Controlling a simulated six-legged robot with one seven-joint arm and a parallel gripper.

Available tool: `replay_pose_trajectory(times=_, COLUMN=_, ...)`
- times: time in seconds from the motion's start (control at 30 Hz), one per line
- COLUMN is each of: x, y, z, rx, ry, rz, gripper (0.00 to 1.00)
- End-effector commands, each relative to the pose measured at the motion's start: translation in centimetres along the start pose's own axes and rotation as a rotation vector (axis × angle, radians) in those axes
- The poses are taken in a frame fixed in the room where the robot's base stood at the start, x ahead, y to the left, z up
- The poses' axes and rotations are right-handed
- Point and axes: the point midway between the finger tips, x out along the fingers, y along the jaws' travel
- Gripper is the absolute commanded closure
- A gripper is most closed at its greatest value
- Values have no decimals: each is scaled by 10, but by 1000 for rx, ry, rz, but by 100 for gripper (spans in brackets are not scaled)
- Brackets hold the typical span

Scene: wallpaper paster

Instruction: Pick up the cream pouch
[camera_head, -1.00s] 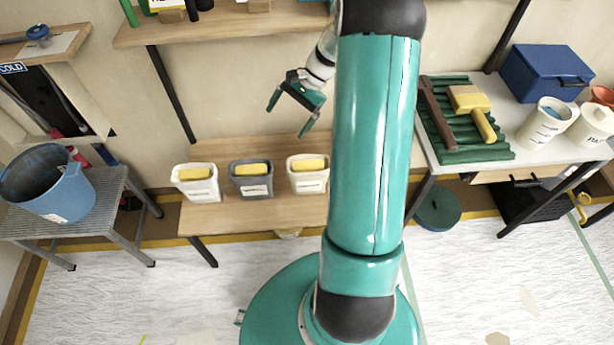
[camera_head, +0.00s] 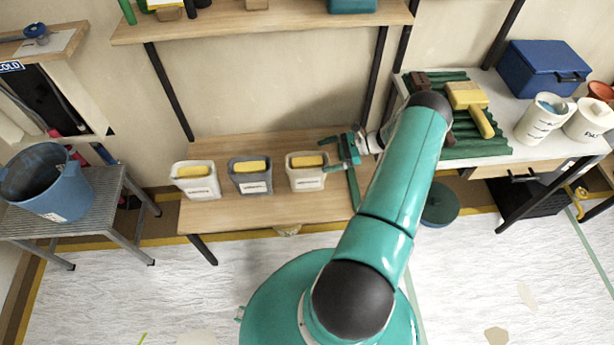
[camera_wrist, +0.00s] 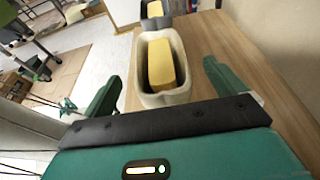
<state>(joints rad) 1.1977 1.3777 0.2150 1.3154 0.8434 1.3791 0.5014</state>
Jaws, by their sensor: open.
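A cream open-topped container (camera_head: 306,181) with a dark label and a yellow block (camera_head: 306,160) in it stands at the right of a row on the wooden bench. It is the cream, pouch-like thing I can make out; no separate pouch is clear. In the wrist view, the container (camera_wrist: 153,97) and its block (camera_wrist: 161,66) lie ahead, between the lines of my two fingers. My gripper (camera_head: 335,184) is open and empty, just to the right of the container. Contact with it cannot be told.
A grey container (camera_head: 250,186) and a white one (camera_head: 197,188), each with a yellow block, stand to the left on the bench (camera_head: 270,216). A shelf (camera_head: 250,24) is above. At the right, a table holds a green ribbed mat (camera_head: 480,146) and a blue box (camera_head: 540,68).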

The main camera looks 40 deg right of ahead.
Motion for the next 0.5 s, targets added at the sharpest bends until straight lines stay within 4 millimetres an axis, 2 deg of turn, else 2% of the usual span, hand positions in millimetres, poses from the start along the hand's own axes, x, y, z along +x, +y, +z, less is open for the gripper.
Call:
replay_pose_trajectory(times=0.17, x=18, y=1, z=-1, rx=0, ry=0, rz=3, gripper=4)
replay_pose_trajectory(times=0.33, x=44, y=1, z=-2, rx=0, ry=0, rz=2, gripper=4)
replay_pose_trajectory(times=0.5, x=54, y=1, z=-2, rx=-1, ry=3, rz=1, gripper=4)
